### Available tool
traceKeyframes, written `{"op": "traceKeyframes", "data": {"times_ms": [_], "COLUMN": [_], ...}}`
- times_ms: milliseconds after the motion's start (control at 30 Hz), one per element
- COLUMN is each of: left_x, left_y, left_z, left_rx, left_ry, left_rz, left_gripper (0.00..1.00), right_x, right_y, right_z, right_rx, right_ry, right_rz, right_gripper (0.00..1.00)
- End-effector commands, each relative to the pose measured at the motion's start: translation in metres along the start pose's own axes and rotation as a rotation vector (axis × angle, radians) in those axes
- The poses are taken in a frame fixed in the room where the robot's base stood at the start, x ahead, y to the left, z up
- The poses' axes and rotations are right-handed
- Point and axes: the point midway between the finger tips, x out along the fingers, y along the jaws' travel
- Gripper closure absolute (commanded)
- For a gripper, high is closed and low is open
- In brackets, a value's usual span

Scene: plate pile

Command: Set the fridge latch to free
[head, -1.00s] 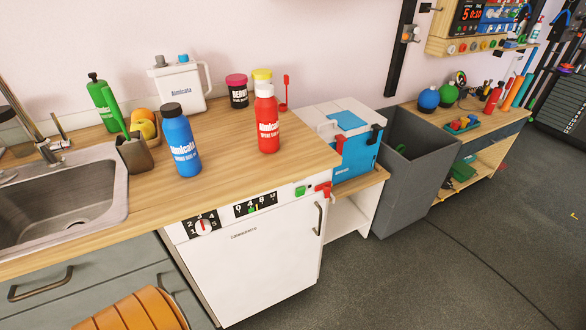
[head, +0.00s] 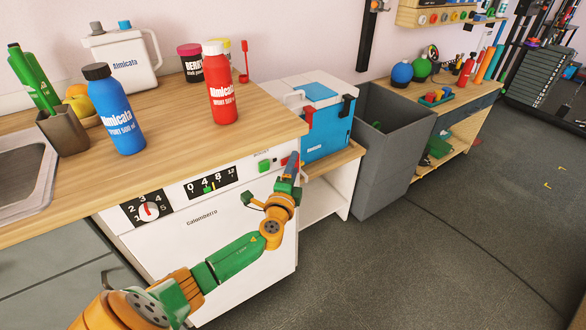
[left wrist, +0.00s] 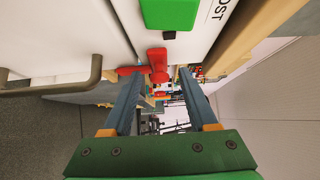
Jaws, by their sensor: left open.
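The red fridge latch (head: 282,161) is at the upper right corner of the white fridge front (head: 200,256), partly hidden behind my gripper in the head view. My left gripper (head: 291,166) is open right beside it. In the left wrist view the latch (left wrist: 157,65) shows a red lever and a red piece lying across to its left. The two blue fingertips of my left gripper (left wrist: 160,74) stand on either side of the lever. I cannot tell whether they touch it. My right gripper is not in view.
A green button (head: 264,165) sits left of the latch. The fridge handle (left wrist: 92,80) is close to my left finger in the wrist view. A dial (head: 148,209) and a slider scale (head: 209,183) are further left. A blue cooler (head: 322,130) stands to the right.

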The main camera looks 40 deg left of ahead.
Motion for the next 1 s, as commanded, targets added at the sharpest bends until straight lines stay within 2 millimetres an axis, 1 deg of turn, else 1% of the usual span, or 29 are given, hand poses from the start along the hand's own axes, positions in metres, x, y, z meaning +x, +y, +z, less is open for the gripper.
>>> {"op": "traceKeyframes", "data": {"times_ms": [67,100,167,200,267,300,1000], "left_x": [-0.0002,-0.0003,-0.0003,-0.0004,-0.0004,-0.0004,-0.0007], "left_y": [0.0001,0.0001,0.0002,0.0002,0.0003,0.0003,0.0008], "left_z": [-0.0001,-0.0001,-0.0001,-0.0001,-0.0001,-0.0001,-0.0002], "left_rx": [0.0,-0.001,-0.001,-0.001,-0.001,-0.001,-0.001], "left_ry": [0.0,0.0,0.0,0.0,0.0,0.0,0.001], "left_rz": [0.0,0.001,0.001,0.001,0.001,0.001,0.002], "left_gripper": [0.41,0.47,0.63,0.74,0.9,1.0,1.0], "right_x": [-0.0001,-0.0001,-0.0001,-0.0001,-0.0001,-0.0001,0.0], "right_y": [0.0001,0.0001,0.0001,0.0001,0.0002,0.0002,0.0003], "right_z": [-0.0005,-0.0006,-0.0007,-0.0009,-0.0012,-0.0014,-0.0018], "right_rx": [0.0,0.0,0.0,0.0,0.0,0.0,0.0], "right_ry": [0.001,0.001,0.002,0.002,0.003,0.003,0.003], "right_rz": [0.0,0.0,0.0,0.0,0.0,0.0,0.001], "right_gripper": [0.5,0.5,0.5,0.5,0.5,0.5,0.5]}}
